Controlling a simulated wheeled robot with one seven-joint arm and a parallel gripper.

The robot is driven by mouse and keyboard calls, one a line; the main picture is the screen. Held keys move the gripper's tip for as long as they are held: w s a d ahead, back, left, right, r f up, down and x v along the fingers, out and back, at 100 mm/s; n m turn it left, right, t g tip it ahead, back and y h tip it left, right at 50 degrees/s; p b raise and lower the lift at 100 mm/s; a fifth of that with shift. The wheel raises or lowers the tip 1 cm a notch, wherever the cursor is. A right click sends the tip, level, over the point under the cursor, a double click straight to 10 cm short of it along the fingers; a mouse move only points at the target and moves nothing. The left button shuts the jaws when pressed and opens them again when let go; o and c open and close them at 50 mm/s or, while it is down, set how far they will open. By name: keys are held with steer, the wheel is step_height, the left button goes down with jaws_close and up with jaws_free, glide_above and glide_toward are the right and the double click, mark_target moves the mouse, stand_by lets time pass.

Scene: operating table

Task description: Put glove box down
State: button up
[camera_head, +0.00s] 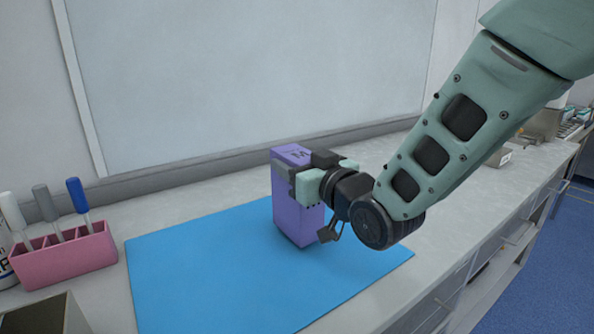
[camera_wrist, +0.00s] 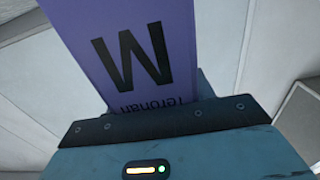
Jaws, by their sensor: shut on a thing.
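The glove box is a tall purple box (camera_head: 297,222) with a letter M or W on it, standing about upright over the blue mat (camera_head: 190,270) in the head view. My gripper (camera_head: 308,178) is shut on the upper part of the box, coming from the right. In the wrist view the purple box (camera_wrist: 130,50) fills the upper middle, with a large black letter and smaller print partly hidden by my gripper's edge. The lower end of the box is at or just above the mat; I cannot tell whether it touches.
A dark-topped box (camera_head: 45,315) is at the near left corner. Metal items (camera_head: 540,125) stand at the far right of the counter (camera_head: 215,195). The mat's left and front parts are clear.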

steer(key=shift+f, duration=0.55)
steer(key=shift+f+b, duration=0.15)
steer(key=shift+b, duration=0.15)
steer(key=o, duration=1.5)
steer(key=b+v, duration=1)
steer(key=v, duration=0.2)
steer(key=shift+b, duration=0.4)
